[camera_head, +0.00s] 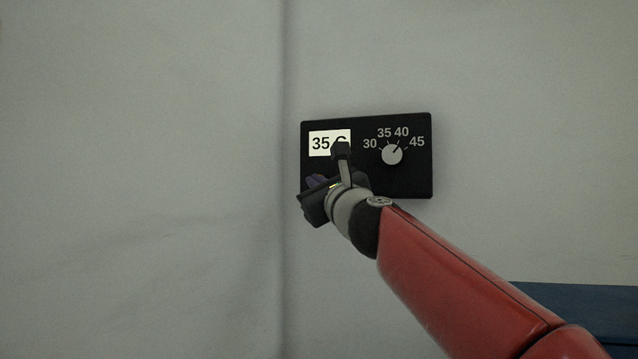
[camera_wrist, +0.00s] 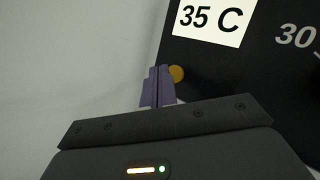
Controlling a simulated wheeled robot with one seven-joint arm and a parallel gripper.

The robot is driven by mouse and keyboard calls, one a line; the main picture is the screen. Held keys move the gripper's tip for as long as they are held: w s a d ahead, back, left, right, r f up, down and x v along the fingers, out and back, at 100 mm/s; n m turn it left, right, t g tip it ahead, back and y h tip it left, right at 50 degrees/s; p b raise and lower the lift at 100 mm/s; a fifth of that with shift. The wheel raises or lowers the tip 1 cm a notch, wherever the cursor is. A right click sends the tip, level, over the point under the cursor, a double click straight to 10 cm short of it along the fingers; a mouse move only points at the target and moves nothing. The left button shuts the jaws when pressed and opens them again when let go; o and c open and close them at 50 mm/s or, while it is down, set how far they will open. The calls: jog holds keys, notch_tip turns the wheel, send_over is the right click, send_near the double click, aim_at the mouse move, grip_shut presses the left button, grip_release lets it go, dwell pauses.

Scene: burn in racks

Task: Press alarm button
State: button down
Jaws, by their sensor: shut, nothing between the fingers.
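A small round orange-yellow button (camera_wrist: 177,74) sits on the black control panel below its white "35 C" display in the wrist view. In the head view my arm and hand hide it. My gripper (camera_wrist: 158,72) is shut and empty, its purple fingers side by side. The fingertips appear just left of the button and cover part of its left edge; I cannot tell whether they touch it. In the head view my gripper (camera_head: 317,182) is in front of the panel's lower left part.
The black panel (camera_head: 415,180) is on a pale grey wall. It has a white "35 C" display (camera_head: 319,144), partly covered by my wrist, and a round dial (camera_head: 392,155) marked 30 to 45. A blue object (camera_head: 590,305) is at lower right. The wall left of the panel is bare.

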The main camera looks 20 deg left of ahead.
jog(key=s, duration=0.2)
jog(key=s+b, duration=0.1)
jog(key=s, duration=0.2)
jog(key=shift+a, duration=0.2)
dwell(0.9)
